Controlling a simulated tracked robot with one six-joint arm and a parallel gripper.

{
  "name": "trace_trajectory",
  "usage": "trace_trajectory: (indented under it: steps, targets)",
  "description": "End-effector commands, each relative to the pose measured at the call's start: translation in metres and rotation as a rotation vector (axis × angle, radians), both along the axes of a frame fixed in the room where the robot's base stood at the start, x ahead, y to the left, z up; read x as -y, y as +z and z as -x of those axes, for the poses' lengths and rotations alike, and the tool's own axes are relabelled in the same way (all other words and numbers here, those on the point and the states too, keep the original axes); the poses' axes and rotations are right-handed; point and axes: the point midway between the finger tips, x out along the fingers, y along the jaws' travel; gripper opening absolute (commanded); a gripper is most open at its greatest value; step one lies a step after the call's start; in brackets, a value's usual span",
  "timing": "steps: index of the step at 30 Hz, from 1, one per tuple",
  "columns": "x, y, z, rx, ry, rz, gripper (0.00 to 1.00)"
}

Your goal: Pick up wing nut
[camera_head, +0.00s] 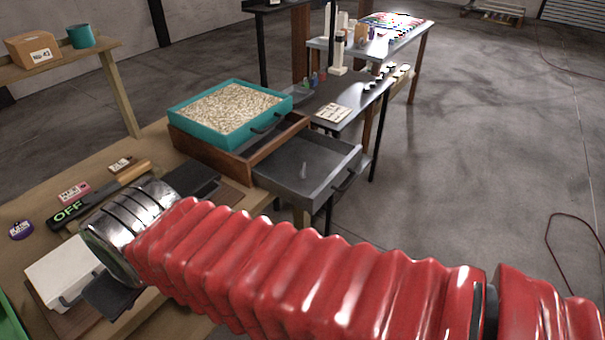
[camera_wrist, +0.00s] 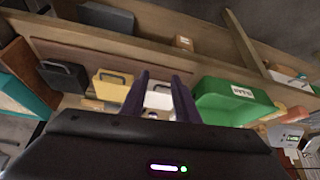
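My gripper (camera_wrist: 160,90) shows in the wrist view as two dark purple fingers with a clear gap between them. It is open and nothing is seen gripped. Beyond the gap is a small white box with a handle (camera_wrist: 158,100). A tiny pale spot shows low between the fingers, too small to identify. I cannot make out a wing nut in either view. In the head view my red arm reaches across the bench and its end is turned away, so the fingers are hidden there.
A teal tray of pale granules (camera_head: 175,124) and an open grey drawer (camera_head: 300,180) lie beyond. In the wrist view, a green bin (camera_wrist: 225,100) stands right of the fingers, a yellow box (camera_wrist: 110,85) left.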

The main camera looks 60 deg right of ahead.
Motion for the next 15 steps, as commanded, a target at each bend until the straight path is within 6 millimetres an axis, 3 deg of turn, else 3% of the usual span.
trace_trajectory:
  steps: [8,15]
  targets:
    - [0.049,-0.017,-0.061,0.116,-0.160,-0.048,0.28]
    - [0.130,-0.035,-0.109,0.265,-0.382,-0.051,0.28]
